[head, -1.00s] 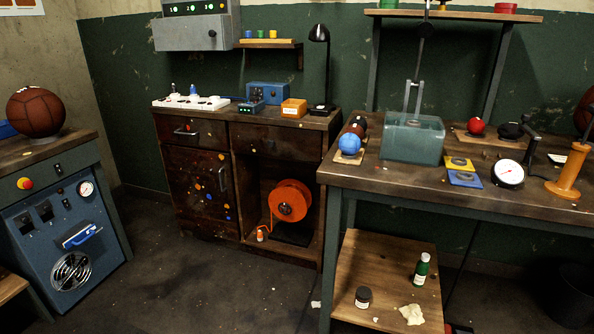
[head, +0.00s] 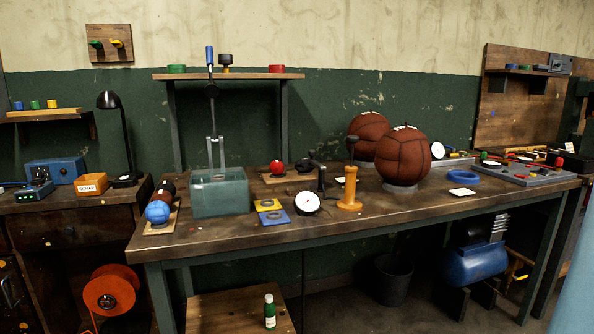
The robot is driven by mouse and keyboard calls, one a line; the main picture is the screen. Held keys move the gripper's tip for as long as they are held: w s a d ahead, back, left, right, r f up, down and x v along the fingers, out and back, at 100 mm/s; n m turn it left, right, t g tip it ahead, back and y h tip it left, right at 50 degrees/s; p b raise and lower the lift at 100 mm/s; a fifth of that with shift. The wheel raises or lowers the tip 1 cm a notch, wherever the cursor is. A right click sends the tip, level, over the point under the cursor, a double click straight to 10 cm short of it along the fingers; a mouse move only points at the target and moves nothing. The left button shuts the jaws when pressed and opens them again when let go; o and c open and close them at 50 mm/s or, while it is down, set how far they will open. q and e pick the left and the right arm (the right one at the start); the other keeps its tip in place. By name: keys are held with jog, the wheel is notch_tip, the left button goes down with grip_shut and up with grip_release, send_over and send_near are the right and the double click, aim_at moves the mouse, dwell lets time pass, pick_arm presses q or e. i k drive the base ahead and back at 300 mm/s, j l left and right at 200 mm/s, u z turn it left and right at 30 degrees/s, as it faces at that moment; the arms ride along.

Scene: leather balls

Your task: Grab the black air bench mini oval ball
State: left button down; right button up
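A small dark, rounded object (head: 304,165) lies on the long workbench (head: 235,235), just right of a small red ball (head: 277,167). It may be the black mini oval ball, but it is too small and partly covered by a dark upright tool for me to be sure. A row of small balls lies on a wooden strip at the bench's left end, with a blue ball (head: 157,212) in front and brown and dark ones behind. Neither of my grippers shows in the head view.
A clear box (head: 219,193), a white dial gauge (head: 307,202) and an orange stand (head: 349,190) stand around the dark object. Two large brown leather balls (head: 402,158) sit further right. The front bench edge is mostly clear. A pale blue shape cuts the right edge.

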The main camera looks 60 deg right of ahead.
aim_at(302, 165)
jog(key=k+z, duration=0.1)
jog(key=z, duration=1.7)
jog(key=i+l, duration=0.1)
jog(key=l, duration=0.6)
jog(key=i+l+u, duration=0.15)
jog(key=l, duration=0.5)
